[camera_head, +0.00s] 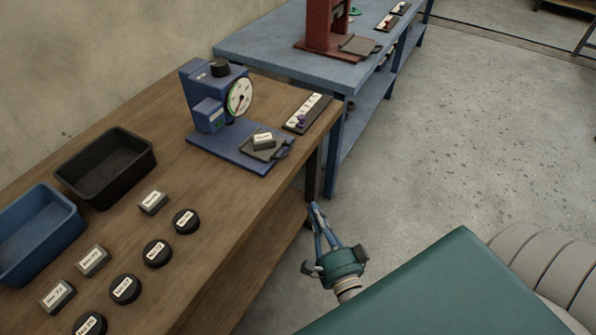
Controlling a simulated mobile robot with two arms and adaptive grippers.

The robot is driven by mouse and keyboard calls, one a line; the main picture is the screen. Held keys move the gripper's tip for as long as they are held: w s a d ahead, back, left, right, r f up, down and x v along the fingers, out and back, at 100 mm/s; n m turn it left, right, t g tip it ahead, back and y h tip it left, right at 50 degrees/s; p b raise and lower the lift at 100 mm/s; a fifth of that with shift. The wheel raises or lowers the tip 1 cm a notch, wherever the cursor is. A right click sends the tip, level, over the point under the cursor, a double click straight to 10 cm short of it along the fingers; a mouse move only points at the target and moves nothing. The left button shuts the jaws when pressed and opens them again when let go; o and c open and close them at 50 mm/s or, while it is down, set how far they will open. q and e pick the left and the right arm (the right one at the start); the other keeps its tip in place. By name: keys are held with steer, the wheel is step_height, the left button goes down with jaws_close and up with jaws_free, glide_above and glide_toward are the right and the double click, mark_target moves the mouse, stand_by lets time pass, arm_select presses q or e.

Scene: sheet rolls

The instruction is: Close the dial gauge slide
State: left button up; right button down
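The blue dial gauge (205,88) stands at the far end of the wooden bench, with its round white dial (239,97) facing right. A dark grey slide (268,152) with a handle at its right end sits over the right part of the blue base plate (225,146), out in front of the gauge body. A small labelled grey block (263,140) rests on the slide. My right gripper (313,206) is off the bench's right edge, below and right of the slide and apart from it. Its blue fingers meet at the tips, with nothing seen between them. My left gripper is not in view.
A black bin (106,166) and a blue bin (35,234) stand along the wall side. Several labelled round pucks (186,221) and grey blocks (153,203) lie on the bench. A dark strip (307,113) lies beyond the gauge. A blue table (270,48) carries a red press (325,25).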

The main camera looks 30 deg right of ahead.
step_height(320, 180, up, 4)
steer(key=d+m+t+h, duration=0.1)
steer(key=d+m, duration=0.1)
steer(key=m, duration=0.1)
glide_toward(285, 154)
steer(key=w+d, duration=0.5)
steer(key=shift+w+a+r, duration=0.2)
steer(key=shift+w+a, duration=0.1)
steer(key=shift+w, duration=0.25)
steer(key=w+a, duration=0.1)
steer(key=w, duration=0.1)
steer(key=w+a, duration=0.1)
steer(key=shift+w+a, duration=0.1)
steer(key=shift+w, duration=0.3)
steer(key=shift+s, duration=0.15)
